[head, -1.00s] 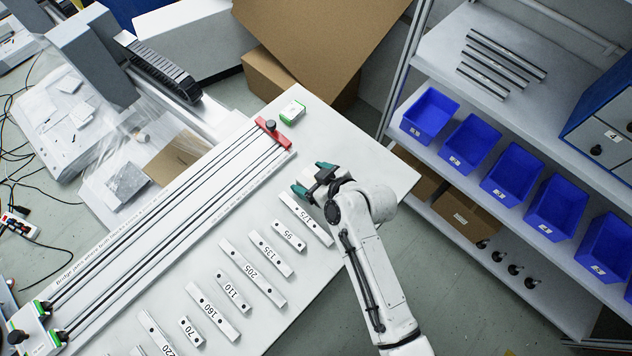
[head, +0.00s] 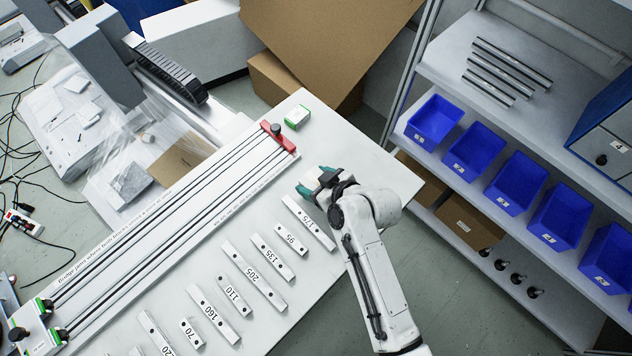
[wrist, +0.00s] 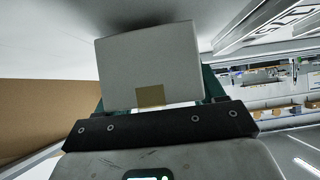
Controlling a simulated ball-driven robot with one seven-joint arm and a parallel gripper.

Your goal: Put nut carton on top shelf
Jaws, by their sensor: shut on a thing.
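My gripper (head: 316,184) is low over the white table, near its right end, with its green fingers around a small object mostly hidden in the head view. In the wrist view, my gripper (wrist: 152,95) is shut on a plain white carton (wrist: 150,62) with a tan tape patch. The held carton is close to the white table surface; I cannot tell if it touches. No label shows which one holds nuts. The rack's upper visible shelf (head: 450,62) is at right.
Several metal bars (head: 500,70) and a blue cabinet (head: 608,125) occupy the upper shelf; its front left is bare. Blue bins (head: 473,152) fill the shelf below. Numbered strips (head: 308,222) and a red-ended rail jig (head: 280,138) lie on the table near my gripper.

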